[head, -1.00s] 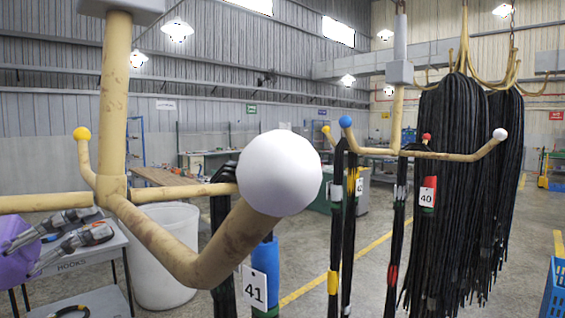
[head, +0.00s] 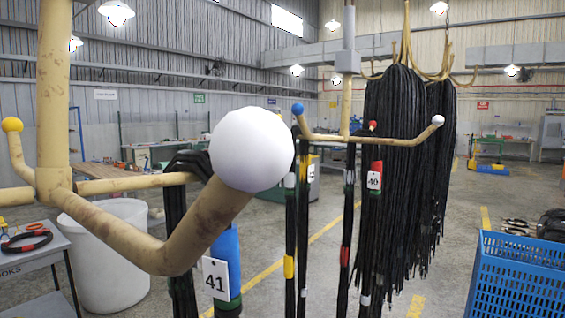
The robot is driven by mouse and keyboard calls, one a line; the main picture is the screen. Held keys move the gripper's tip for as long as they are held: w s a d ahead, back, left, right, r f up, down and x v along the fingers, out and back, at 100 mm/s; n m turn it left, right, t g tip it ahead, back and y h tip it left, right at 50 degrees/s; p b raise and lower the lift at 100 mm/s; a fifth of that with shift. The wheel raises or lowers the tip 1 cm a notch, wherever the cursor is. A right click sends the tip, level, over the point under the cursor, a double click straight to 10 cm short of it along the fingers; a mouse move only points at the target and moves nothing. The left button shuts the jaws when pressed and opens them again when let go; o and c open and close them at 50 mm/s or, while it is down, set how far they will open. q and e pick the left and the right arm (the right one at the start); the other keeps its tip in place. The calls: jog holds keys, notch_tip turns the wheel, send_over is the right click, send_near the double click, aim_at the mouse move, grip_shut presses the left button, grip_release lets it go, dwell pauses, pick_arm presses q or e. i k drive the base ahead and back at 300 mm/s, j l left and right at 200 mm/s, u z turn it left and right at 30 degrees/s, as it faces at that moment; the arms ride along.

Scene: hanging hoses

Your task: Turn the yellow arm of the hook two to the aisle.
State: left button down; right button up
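The near hook (head: 52,182) hangs at the left, with beige arms. One arm tip has a yellow ball (head: 12,125). Another arm ends in a large white ball (head: 252,148) close to me. A second hook (head: 346,136) hangs farther back, with a blue ball (head: 297,108), a red ball (head: 372,126) and a white ball (head: 437,120) on its tips. Its yellow tip is not clearly seen. I see no hook number, so I cannot tell which is hook two. Neither of my grippers is in view.
Black hoses (head: 398,170) hang thick at the right. A blue crate (head: 520,275) stands at lower right, a white bin (head: 105,255) at lower left. Floor with yellow lines (head: 330,228) is open between.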

aim_at(251, 149)
jog(key=k+l, duration=0.3)
jog(key=l, duration=0.15)
jog(key=k+l, duration=0.65)
jog(key=l, duration=0.2)
jog(key=k+z, duration=0.05)
